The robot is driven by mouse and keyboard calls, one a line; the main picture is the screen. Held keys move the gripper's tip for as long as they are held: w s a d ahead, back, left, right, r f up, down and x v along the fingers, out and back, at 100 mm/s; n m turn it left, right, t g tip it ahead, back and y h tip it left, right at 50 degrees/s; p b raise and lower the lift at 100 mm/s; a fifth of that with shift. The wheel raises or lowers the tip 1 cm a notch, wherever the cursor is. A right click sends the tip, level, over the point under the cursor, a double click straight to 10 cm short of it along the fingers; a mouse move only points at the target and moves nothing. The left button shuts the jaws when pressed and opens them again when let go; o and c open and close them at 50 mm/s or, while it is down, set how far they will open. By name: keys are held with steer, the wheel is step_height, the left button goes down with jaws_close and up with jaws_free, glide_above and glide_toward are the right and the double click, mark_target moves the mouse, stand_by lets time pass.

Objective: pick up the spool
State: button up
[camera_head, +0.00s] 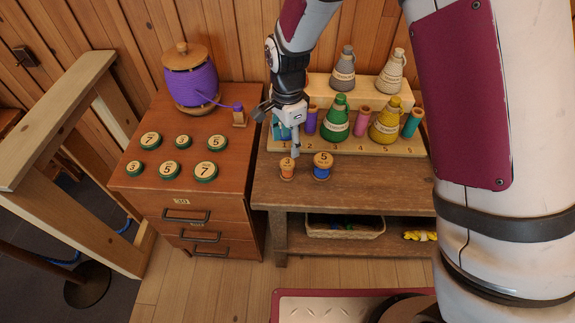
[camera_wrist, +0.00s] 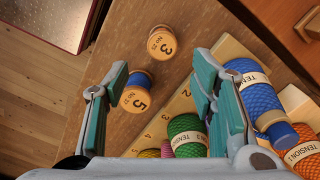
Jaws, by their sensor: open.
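Two small wooden spools stand upright near the front of the workbench. One is marked 3 and wound in orange (camera_head: 287,169); its top also shows in the wrist view (camera_wrist: 162,41). The other is marked 5 and wound in blue (camera_head: 322,166); it also shows in the wrist view (camera_wrist: 137,93), between the open fingers in the picture. My gripper (camera_head: 280,128) is open and empty above the bench, behind and above the spools. Its two fingers show in the wrist view (camera_wrist: 160,80), apart from each other. I cannot tell its exact height.
A numbered wooden rack (camera_head: 345,147) at the back holds coloured spools and green and yellow cones (camera_head: 337,120). Grey and cream cones stand on a step behind. A cabinet (camera_head: 184,185) on the left bears a big purple spool (camera_head: 190,84) and several numbered discs. A basket (camera_head: 345,229) sits below.

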mark_target(287, 163)
step_height(287, 163, down, 8)
steer(key=shift+s+r, duration=0.1)
steer(key=shift+r, duration=0.1)
steer(key=shift+w+f+p, duration=0.2)
steer(key=shift+f+p, duration=0.3)
steer(key=shift+f, duration=1.75)
steer(key=c, duration=0.9)
